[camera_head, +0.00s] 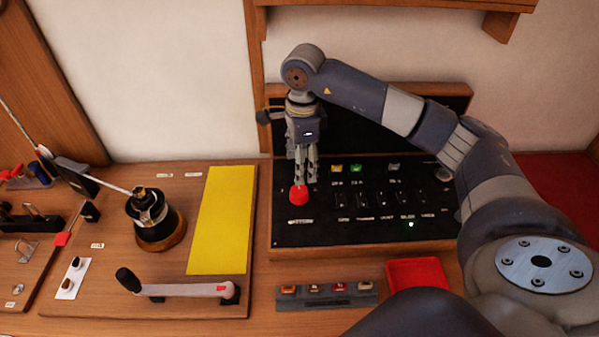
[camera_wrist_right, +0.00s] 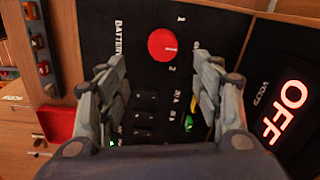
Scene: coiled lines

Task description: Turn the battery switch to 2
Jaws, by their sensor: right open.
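The battery switch is a round red knob (camera_head: 298,194) on the left part of the black panel (camera_head: 330,232). In the right wrist view the knob (camera_wrist_right: 162,45) shows beside the word BATTERY, with the marks 1 and 2 near its rim. Which mark it points at I cannot tell. My right gripper (camera_head: 304,178) points down just above the knob. In the wrist view its open fingers (camera_wrist_right: 158,70) stand either side of the knob's line, and I see no clear contact. My left gripper is not in view.
Several small switches (camera_head: 382,201) and a green light (camera_head: 411,224) are right of the knob. A display (camera_wrist_right: 286,112) reads OFF. A red tray (camera_head: 418,273) and a fuse strip (camera_head: 327,294) lie in front. A winch (camera_head: 155,222) and crank handle (camera_head: 185,289) are left.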

